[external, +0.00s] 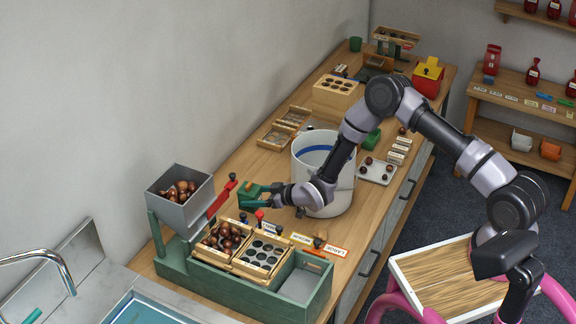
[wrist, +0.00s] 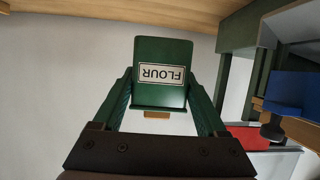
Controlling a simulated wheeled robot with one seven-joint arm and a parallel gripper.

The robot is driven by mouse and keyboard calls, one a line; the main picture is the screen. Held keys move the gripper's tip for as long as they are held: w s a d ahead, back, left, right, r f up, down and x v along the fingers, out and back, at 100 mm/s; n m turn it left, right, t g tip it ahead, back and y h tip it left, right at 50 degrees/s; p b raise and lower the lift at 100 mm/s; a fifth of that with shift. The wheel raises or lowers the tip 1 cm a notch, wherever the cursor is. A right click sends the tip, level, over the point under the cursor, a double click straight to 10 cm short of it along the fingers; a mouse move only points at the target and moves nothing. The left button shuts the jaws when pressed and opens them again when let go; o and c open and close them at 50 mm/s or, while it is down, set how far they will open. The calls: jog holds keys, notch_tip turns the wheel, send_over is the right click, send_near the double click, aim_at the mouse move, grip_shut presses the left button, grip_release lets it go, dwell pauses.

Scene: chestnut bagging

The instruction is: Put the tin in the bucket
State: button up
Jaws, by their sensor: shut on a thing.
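The green tin (external: 249,190) is off to the left of the bucket, near the hopper, in the external view. In the wrist view the tin (wrist: 161,88) shows a white FLOUR label, upside down in the picture. My gripper (external: 256,199) is shut on the tin, with one green finger on each side of it. The white bucket (external: 345,188) with a blue band inside stands on the counter, to the right of my gripper. My forearm crosses in front of it and hides part of its wall. The bucket is not in the wrist view.
A grey hopper of chestnuts (external: 180,196) stands left of my gripper, above a green sorting stand (external: 200,280) with chestnut trays. A red lever (external: 222,197) is close to the tin. Wooden trays and a wooden block (external: 337,98) sit behind the bucket; a white tray (external: 377,172) lies right of it.

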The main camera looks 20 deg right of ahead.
jog(key=shift+f, duration=4.75)
jog(key=shift+f, duration=0.15)
jog(key=o, duration=1.6)
jog(key=shift+c, duration=0.2)
jog(key=shift+d, duration=0.1)
jog(key=v, duration=1)
jog(key=shift+s+d+r, duration=0.15)
jog(key=shift+r, duration=0.15)
